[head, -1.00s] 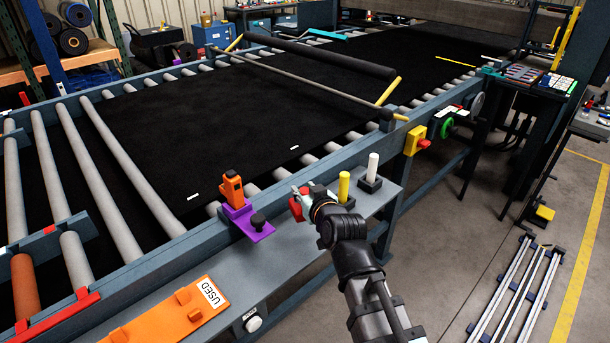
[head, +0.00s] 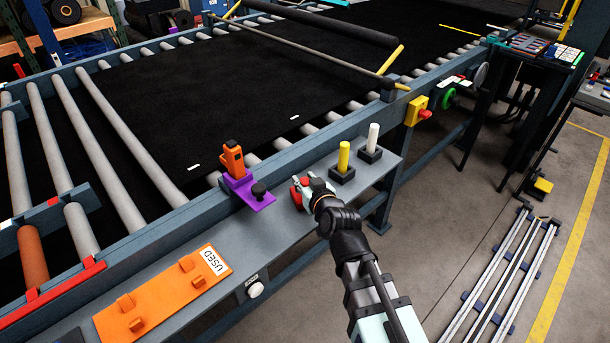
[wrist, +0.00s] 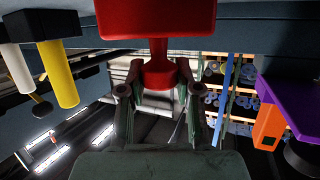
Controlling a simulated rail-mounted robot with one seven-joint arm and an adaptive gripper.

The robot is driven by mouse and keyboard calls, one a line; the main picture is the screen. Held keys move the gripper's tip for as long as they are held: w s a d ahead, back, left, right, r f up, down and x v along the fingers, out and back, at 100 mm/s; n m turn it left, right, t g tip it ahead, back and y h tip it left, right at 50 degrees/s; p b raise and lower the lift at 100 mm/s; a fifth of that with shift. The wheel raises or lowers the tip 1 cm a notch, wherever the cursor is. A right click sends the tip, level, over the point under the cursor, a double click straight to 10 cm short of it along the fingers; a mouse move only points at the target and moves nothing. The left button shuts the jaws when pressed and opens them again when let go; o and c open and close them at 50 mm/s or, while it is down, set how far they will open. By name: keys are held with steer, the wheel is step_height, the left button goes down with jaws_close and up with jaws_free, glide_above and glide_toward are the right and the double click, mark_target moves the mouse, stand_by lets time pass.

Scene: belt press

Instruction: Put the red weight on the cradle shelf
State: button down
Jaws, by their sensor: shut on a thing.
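The red weight (head: 297,192) is in my gripper (head: 306,194), over the grey-blue shelf (head: 290,228) along the conveyor's near side. I take this to be the cradle shelf; no label shows. In the wrist view the weight has a wide red block (wrist: 157,20) and a narrower stem with a round knob (wrist: 158,75). My gripper's fingers (wrist: 158,92) are closed around the knob. I cannot tell whether the weight's base touches the shelf. In the head view my gripper partly hides the weight.
A purple bracket (head: 262,203) with an orange upright and black knob stands left of the weight. A yellow post (head: 343,157) and a white post (head: 373,138) on black bases stand right. An orange USED board (head: 165,297) lies farther left. Conveyor rail (head: 215,202) runs behind.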

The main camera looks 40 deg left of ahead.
mark_target(307, 185)
stand_by(0.3)
steer(key=c, duration=0.8)
jaws_free()
steer(key=b+v, duration=0.1)
steer(key=v, duration=0.2)
steer(key=shift+s+d, duration=0.1)
steer(key=shift+d, duration=0.05)
steer(key=b, duration=0.2)
steer(key=shift+s+d+f+b, duration=0.1)
steer(key=shift+b, duration=0.25)
steer(key=shift+d+b, duration=0.1)
steer(key=shift+b, duration=0.45)
steer(key=b+v, duration=0.5)
steer(key=b, duration=0.7)
steer(key=shift+r+b+v, duration=0.25)
steer(key=shift+b+v, duration=1.45)
